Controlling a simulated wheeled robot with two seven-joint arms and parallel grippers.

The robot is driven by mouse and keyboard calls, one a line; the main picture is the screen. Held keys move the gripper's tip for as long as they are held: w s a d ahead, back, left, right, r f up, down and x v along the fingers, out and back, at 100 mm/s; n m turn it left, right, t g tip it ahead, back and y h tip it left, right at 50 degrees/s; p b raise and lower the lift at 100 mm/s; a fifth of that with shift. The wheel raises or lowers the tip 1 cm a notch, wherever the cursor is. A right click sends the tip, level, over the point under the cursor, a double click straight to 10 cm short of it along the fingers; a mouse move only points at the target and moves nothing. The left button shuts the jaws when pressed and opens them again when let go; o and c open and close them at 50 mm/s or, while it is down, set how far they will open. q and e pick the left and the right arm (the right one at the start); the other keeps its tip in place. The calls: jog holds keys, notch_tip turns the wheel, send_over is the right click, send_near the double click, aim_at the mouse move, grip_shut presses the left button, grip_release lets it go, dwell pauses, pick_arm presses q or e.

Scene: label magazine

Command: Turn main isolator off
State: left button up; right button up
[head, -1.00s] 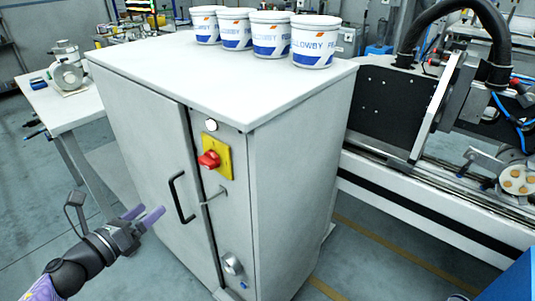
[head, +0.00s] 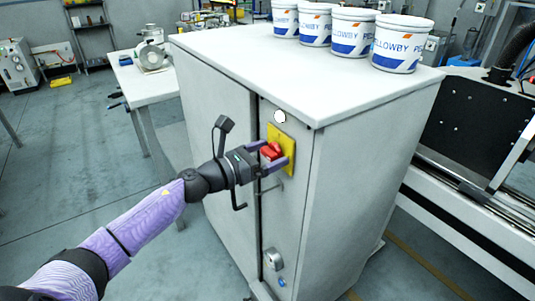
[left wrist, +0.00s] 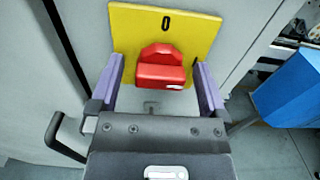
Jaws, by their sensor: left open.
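The main isolator is a red rotary handle (head: 271,151) on a yellow plate (head: 287,139) on the front of a grey cabinet. In the left wrist view the red handle (left wrist: 161,68) sits in the middle of the yellow plate (left wrist: 130,28), which shows a "0" above it. My left gripper (head: 272,156) is open at the handle. Its purple fingers stand one on each side of the handle, with a gap to it visible in the left wrist view (left wrist: 160,85). My right gripper is not in view.
The grey cabinet (head: 345,165) has a black door handle (head: 239,206) left of the isolator, a small metal lever (head: 270,188) below it and a silver knob (head: 273,259) lower down. White tubs (head: 351,32) stand on top. A blue object (left wrist: 292,88) shows at right in the wrist view.

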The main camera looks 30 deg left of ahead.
pick_arm(q)
jog(key=shift+c, duration=0.3)
jog(key=c, duration=1.2)
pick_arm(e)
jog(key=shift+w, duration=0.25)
